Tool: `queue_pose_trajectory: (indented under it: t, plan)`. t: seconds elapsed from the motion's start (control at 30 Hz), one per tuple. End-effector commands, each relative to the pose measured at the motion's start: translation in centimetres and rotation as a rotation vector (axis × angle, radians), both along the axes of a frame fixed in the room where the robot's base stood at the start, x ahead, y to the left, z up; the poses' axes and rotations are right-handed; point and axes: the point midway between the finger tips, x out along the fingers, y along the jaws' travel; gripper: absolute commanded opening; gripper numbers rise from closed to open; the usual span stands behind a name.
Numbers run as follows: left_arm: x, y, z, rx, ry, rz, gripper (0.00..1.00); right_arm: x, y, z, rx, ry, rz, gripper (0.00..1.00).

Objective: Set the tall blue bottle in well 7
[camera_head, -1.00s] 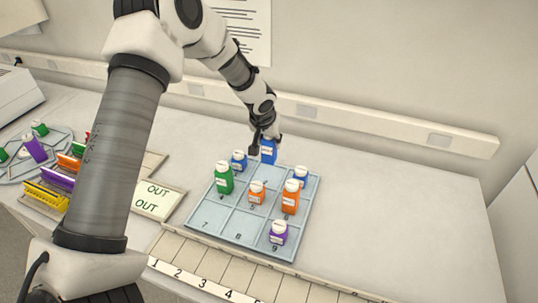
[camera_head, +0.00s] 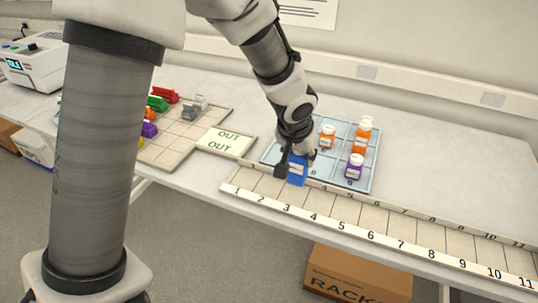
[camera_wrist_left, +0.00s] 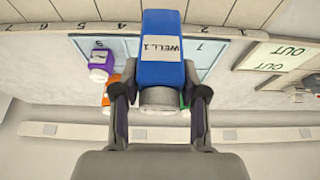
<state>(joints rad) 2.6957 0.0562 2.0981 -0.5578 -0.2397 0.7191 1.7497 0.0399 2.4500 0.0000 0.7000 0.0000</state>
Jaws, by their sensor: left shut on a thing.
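The tall blue bottle (camera_head: 297,171) is held upright or nearly so in my left gripper (camera_head: 292,160), which is shut on it. The wrist view shows the tray's 7 mark (camera_wrist_left: 198,47) beside the bottle. Whether its base touches the tray, I cannot tell. My right gripper is not in view.
A purple bottle (camera_head: 355,167), a small orange one (camera_head: 327,137) and a taller orange one (camera_head: 361,139) stand in the tray. A numbered strip (camera_head: 371,221) runs along the front edge. An OUT plate (camera_head: 227,141) lies left. The table's right back is clear.

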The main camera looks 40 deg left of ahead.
Motion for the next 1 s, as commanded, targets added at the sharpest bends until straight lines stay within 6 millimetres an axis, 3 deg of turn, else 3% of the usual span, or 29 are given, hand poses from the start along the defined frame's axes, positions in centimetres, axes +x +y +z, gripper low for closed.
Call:
queue_pose_trajectory:
  t: [0.17,0.5,0.63,0.8,1.0]
  plan:
    - [3.1,3.4,-0.1,-0.007,0.0,0.006,0.08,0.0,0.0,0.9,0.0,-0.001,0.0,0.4]
    - [9.8,10.7,-0.7,0.0,0.001,0.005,0.08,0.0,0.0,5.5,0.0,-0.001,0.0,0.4]
    - [10.4,11.5,-1.8,0.0,0.003,0.003,0.08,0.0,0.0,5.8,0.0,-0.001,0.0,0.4]
    - [10.4,11.4,-4.5,0.0,0.003,0.0,0.08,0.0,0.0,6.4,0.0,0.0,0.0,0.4]
    - [10.4,11.4,-4.9,-0.001,-0.001,0.002,0.08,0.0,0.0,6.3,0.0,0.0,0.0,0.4]
